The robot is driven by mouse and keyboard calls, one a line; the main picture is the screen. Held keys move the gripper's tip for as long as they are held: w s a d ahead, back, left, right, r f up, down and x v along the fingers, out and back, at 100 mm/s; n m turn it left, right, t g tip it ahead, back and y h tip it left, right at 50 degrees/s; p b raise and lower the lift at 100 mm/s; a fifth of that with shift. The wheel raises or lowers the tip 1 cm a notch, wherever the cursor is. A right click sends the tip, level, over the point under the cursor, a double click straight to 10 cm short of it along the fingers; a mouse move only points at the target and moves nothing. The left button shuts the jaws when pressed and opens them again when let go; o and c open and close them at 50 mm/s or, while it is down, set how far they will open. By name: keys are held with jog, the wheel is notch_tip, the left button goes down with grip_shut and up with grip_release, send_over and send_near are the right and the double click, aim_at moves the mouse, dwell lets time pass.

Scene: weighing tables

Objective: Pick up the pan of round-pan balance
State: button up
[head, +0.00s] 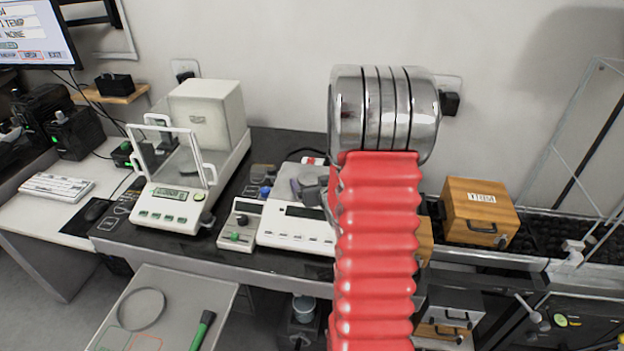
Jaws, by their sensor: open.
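The white balance (287,236) with a dark display stands on the dark bench, left of my red arm. A grey pan-like surface (284,184) shows on its top; my arm hides its right part, so its full outline is unclear. Small grey parts of my gripper (312,187) show at the left edge of the arm, over or beside this surface. The gripper is open. Most of it is hidden behind the arm, and I cannot tell whether it touches the pan.
A balance with a glass draft shield (172,205) stands to the left. A small grey device (238,232) sits between the balances. A wooden box (480,212) stands right. In front, a grey tray (222,292) holds a round grey disc (141,309) and a green-and-black tool (203,328).

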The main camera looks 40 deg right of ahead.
aim_at(314, 182)
jog(key=shift+c, duration=0.3)
jog(key=c, duration=1.1)
jog(key=shift+r, duration=0.1)
notch_tip(314, 182, up, 10)
dwell(0.5)
